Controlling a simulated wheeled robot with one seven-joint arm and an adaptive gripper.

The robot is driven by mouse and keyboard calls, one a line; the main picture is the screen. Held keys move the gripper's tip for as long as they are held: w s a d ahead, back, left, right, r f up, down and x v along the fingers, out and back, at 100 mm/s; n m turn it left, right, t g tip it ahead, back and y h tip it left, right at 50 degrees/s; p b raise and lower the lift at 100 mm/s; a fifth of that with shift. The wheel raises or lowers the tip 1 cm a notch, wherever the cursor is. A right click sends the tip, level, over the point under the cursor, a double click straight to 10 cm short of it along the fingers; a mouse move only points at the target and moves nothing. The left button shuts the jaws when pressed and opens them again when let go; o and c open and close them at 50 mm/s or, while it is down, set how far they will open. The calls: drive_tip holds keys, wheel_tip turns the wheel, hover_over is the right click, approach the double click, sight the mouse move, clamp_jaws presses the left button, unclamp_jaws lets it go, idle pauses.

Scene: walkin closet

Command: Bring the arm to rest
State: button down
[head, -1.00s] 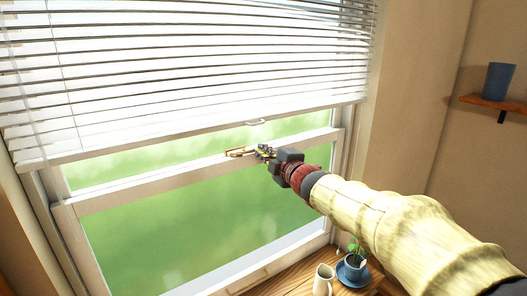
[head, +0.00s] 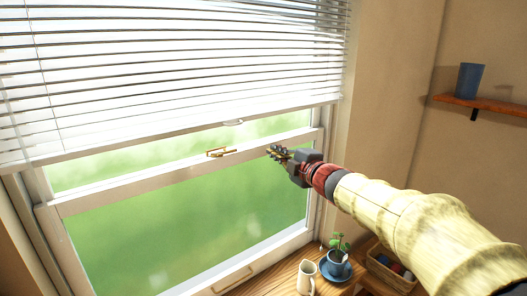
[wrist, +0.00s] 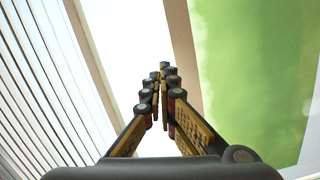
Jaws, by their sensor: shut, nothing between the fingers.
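My gripper (head: 277,151) is at the middle of the head view, in front of the window's right part. Its fingers are shut with nothing between them. In the wrist view the fingertips (wrist: 164,68) meet in front of a bright white strip. A brass-coloured latch (head: 220,153) sits on the window's middle rail, to the left of my gripper and apart from it. My arm reaches in from the lower right in a pale padded sleeve.
White blinds (head: 180,80) cover the window's upper part, with a small pull (head: 233,122) below. A wooden surface holds a white pitcher (head: 306,277) and a potted plant (head: 337,258) on a blue saucer. A basket (head: 391,268) stands beside it. A shelf (head: 490,104) holds a blue cup (head: 470,79).

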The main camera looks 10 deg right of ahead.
drive_tip(key=shift+s+d+r, duration=0.1)
drive_tip(key=shift+s+d, duration=0.05)
drive_tip(key=shift+d, duration=0.25)
